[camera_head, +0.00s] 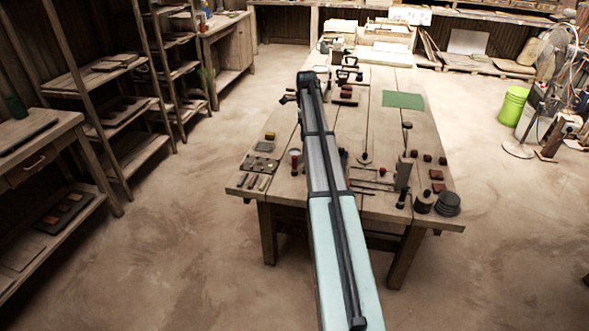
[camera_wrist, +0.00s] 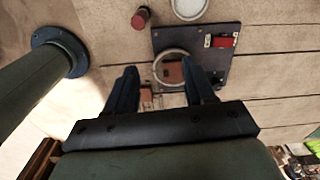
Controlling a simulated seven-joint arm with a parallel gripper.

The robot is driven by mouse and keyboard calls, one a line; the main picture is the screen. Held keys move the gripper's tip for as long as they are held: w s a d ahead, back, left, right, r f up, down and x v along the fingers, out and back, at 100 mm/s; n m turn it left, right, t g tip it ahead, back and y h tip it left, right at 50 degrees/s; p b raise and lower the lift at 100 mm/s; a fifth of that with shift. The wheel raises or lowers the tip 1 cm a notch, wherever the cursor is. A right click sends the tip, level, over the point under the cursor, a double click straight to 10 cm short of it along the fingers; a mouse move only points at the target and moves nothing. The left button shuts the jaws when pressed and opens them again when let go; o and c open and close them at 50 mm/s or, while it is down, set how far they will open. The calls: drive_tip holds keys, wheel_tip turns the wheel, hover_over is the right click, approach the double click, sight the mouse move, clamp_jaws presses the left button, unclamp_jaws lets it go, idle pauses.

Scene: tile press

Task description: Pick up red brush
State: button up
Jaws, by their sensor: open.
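My gripper (camera_wrist: 160,72) is open in the wrist view, its two dark fingers apart with nothing held between them. It is over the wooden table, near a dark plate (camera_wrist: 205,75) that bears a pale ring (camera_wrist: 157,68) and a red block (camera_wrist: 222,42). A dark red cylinder (camera_wrist: 140,18) stands on the table just left of the plate. I cannot make out a red brush for certain. In the head view, small red pieces (camera_head: 347,94) lie right of my arm's end, and my arm hides part of the table.
The long wooden table (camera_head: 385,130) bears several small tools, a green mat (camera_head: 403,100) and a stack of dark discs (camera_head: 447,204) at its near right corner. Shelves (camera_head: 125,110) stand to the left. A lime bucket (camera_head: 513,106) stands on the floor to the right.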

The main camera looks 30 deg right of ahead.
drive_tip(key=n, duration=0.1)
hover_over(294, 163)
drive_tip(key=w+d, duration=0.1)
wheel_tip(294, 163, down, 14)
drive_tip(key=n, duration=0.5)
drive_tip(key=shift+a, duration=0.15)
idle(0.4)
drive_tip(key=shift+c, duration=0.5)
drive_tip(key=shift+r, duration=0.1)
clamp_jaws()
